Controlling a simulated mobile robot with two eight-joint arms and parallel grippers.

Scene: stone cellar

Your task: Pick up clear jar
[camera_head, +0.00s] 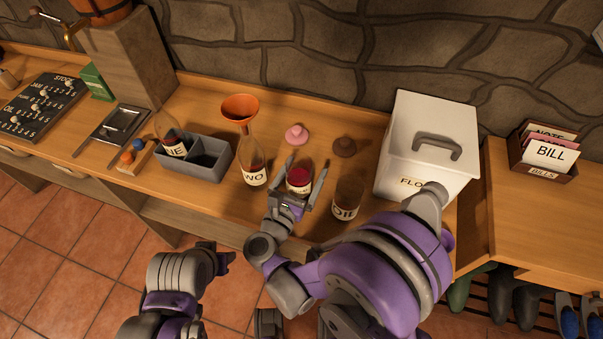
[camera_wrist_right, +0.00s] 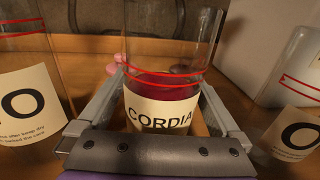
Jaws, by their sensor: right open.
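The clear jar (camera_head: 299,177), with red contents and a cream label reading "CORDIA", stands upright on the bench. In the right wrist view the jar (camera_wrist_right: 160,92) has red bands and sits between my right fingers, its top cut off by the picture edge. My right gripper (camera_head: 306,169) is open around the jar, one finger on each side; contact cannot be made out. It also shows in the right wrist view (camera_wrist_right: 160,82). Another clear jar (camera_head: 349,190), labelled "OIL", stands just to the right. My left gripper (camera_head: 227,259) is low at the bench front; its jaws are unclear.
A bottle (camera_head: 253,160) with an orange funnel (camera_head: 240,108) stands left of the jar. Pink (camera_head: 297,135) and brown (camera_head: 344,147) lid-like pieces lie behind. A white flour bin (camera_head: 425,145) stands right, a grey divided tray (camera_head: 205,165) left.

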